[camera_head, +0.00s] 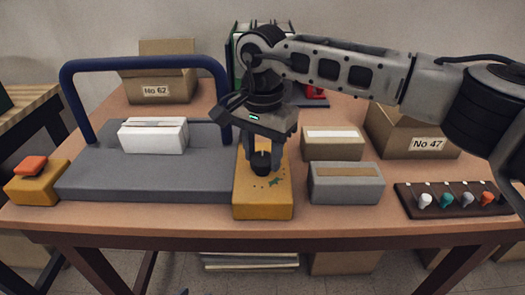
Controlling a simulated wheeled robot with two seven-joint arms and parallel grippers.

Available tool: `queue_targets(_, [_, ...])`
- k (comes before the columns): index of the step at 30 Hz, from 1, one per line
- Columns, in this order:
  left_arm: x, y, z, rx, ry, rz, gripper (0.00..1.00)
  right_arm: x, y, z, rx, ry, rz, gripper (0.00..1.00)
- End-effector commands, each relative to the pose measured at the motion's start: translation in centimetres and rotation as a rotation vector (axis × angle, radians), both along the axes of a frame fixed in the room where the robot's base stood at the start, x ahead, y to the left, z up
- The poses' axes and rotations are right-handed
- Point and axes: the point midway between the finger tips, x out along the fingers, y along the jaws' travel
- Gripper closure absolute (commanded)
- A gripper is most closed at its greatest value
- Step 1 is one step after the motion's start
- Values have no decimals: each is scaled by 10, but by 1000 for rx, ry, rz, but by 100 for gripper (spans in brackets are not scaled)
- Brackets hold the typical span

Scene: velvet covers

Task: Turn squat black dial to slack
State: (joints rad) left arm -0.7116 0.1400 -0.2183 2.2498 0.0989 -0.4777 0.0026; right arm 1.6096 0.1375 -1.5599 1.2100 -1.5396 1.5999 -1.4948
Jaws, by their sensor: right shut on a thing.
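The squat black dial (260,164) stands on top of a yellow box (264,205) at the right end of a grey machine bed. Some small dark marks show on the yellow top around and in front of the dial. My right gripper (261,154) points down from above and is shut on the dial. Its fingers hide the dial's upper part, so I cannot tell which way the dial points. My left gripper is not in view.
A navy hoop (145,63) rises over the grey bed (150,180), where a white package (153,136) lies. An orange button (31,166) is at left. Cartons, including a grey box (346,184), and a lever strip (450,200) stand at right.

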Motion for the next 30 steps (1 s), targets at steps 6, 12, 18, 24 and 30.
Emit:
queue_targets(6, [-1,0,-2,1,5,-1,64,1,0,2,2,-5,1,35])
queue_targets(12, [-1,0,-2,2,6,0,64,1,0,2,1,-3,0,35])
queue_targets(18, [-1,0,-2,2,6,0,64,1,0,22,3,-5,0,35])
queue_targets(24, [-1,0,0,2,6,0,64,1,0,68,2,-7,-1,35])
queue_targets(30, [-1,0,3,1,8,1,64,1,0,116,2,-6,-1,35])
